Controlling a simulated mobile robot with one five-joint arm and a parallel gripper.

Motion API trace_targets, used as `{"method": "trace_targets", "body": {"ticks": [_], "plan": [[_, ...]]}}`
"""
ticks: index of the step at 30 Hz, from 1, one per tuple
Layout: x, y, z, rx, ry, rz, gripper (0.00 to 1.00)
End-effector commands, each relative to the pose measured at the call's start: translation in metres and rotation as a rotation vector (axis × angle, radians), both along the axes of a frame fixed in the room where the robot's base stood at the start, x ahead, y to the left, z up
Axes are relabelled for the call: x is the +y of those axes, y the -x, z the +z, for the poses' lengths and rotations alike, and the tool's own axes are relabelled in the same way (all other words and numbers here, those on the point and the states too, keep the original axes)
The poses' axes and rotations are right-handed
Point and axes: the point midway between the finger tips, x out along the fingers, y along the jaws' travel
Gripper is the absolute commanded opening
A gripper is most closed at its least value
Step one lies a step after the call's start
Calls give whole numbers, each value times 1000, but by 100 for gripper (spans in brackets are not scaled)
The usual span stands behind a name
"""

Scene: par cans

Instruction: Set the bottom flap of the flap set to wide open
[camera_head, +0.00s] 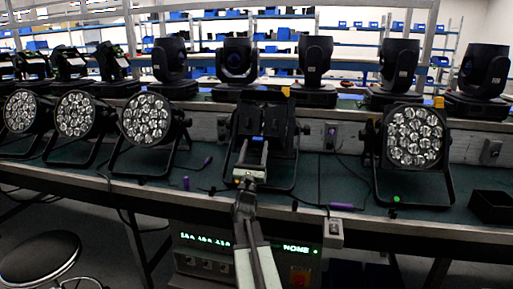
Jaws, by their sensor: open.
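The flap set (268,117) is a dark, square set of flaps on the front of the par can at the middle of the bench. A yellow tab shows at its top right. Dark panels cover the lamp's face, and no lenses show there. My gripper (252,152) is open, in front of the lower part of the flap set. It hides much of the bottom flap, so I cannot tell that flap's angle or whether my gripper touches it.
Lit-face par cans stand on the bench (340,185) to the left and right (411,136). Moving-head lights line the back. A cable with a purple connector (342,207) lies near the front edge. A black box (490,207) sits at right, a stool (40,258) at lower left.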

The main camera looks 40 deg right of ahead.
Motion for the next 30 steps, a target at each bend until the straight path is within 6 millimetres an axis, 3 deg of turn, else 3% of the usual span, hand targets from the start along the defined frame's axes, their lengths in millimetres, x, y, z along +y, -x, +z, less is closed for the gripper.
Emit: {"method": "trace_targets", "body": {"ticks": [9,18,20,23,25,30], "plan": [[41,24,-45,-1,0,2,58],[45,26,-44,0,0,1,58],[46,24,-45,4,0,4,42],[67,1,-50,62,2,38,42],[96,-29,-59,146,11,84,42],[197,-108,-90,404,75,224,42]]}}
